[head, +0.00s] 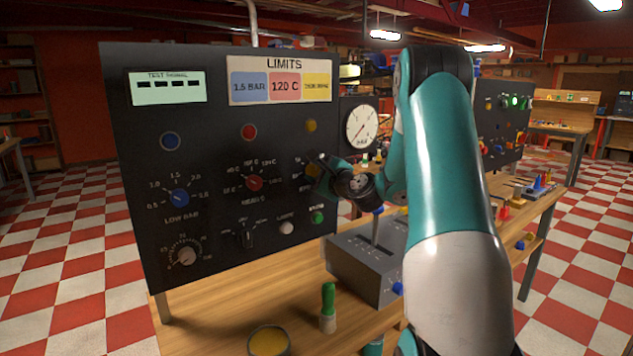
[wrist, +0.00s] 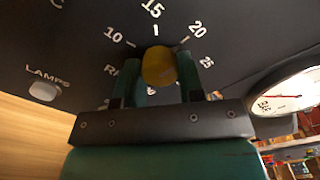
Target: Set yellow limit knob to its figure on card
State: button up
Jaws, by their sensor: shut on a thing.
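The yellow limit knob (wrist: 158,66) sits on the dark panel in the wrist view, with a printed scale around it reading 10, 15, 20 and 25. My gripper (wrist: 157,72) is shut on the yellow knob, one finger on each side. In the head view my gripper (head: 317,172) is at the panel's right edge and my arm hides most of the knob. The knob's pointer cannot be made out. The LIMITS card (head: 280,80) is at the panel's top, with blue 1.5 BAR, red 120 C and a yellow field (head: 317,87) in RPM, its figure too small to read surely.
A blue knob (head: 180,197) and a red knob (head: 254,183) are left of my gripper on the panel. A round gauge (head: 361,127) stands right of it. A grey lever box (head: 365,265), a green-handled tool (head: 328,300) and a yellow-filled tin (head: 269,342) are on the bench.

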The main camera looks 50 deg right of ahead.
jog(key=n+b, duration=0.5)
jog(key=n, duration=0.1)
jog(key=shift+f, duration=0.2)
jog(key=shift+r+n+b, duration=0.15)
jog(key=shift+n+b, duration=1.7)
jog(key=shift+n, duration=0.05)
jog(key=o, duration=0.9)
jog(key=shift+r, duration=0.1)
jog(key=b+v, duration=0.4)
jog(key=v, duration=1.3)
jog(key=shift+s, duration=0.2)
